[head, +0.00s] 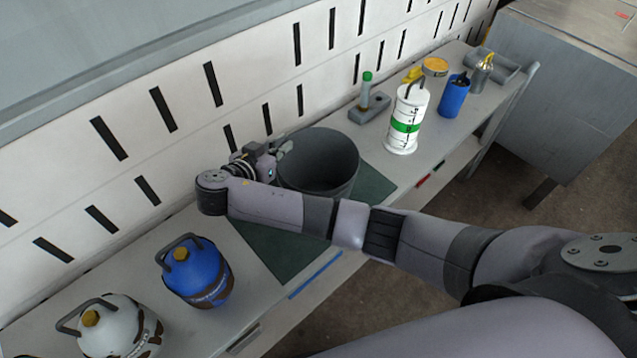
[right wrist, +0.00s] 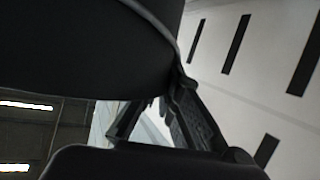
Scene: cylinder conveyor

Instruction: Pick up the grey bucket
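The grey bucket (head: 322,165) stands upright on a dark green mat on the bench, its open top facing up. My right arm reaches across in front of it, hiding its lower front. My right gripper (head: 280,151) is at the bucket's left rim, on the wall side. In the right wrist view a large dark curved surface, seemingly the bucket (right wrist: 90,45), fills the upper left, close to the fingers of the right gripper (right wrist: 163,105). Whether the fingers close on the rim is not clear. My left gripper is not in view.
A blue gas bottle (head: 203,275) and a white one (head: 118,330) stand at the near left. A white cylinder with a green band (head: 407,118), a blue canister (head: 454,97) and a grey stand (head: 369,106) are to the right. The slotted wall (head: 180,105) is close behind.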

